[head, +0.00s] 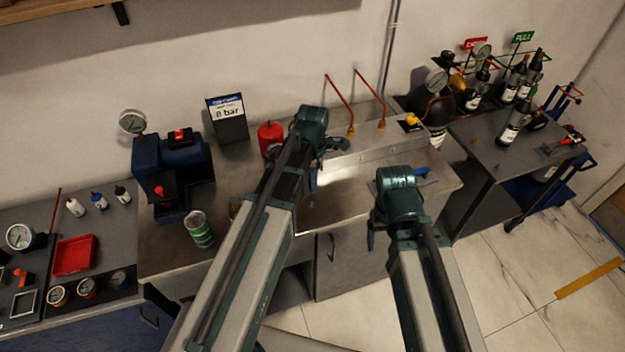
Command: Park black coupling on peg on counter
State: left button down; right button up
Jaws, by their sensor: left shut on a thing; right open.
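My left gripper (327,152) is over the steel counter (330,207), in front of the grey manifold block. It is shut on a small dark thing at its tips, which may be the black coupling; wrist and fingers hide most of it. I cannot make out the peg on the counter. My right gripper (373,232) is open and empty near the counter's front edge, partly hidden by its own wrist.
The grey block (372,146) at the back carries two copper tubes (341,90) and a yellow fitting (412,119). A red canister (270,138), blue machine (185,160) and green-white can (199,229) stand left. A blue item (422,171) lies right.

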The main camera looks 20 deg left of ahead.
pick_arm(q)
jog(key=b, duration=0.5)
send_over(313, 201)
jog(key=shift+f, duration=2.5)
jog(key=shift+f, duration=0.2)
jog(key=shift+f+b, duration=0.85)
jog(key=shift+b, duration=0.05)
jog(key=shift+f, duration=0.25)
jog(key=c, duration=0.8)
grip_release()
jog(key=shift+c, duration=0.2)
jog(key=shift+o, duration=0.2)
jog(key=o, duration=0.5)
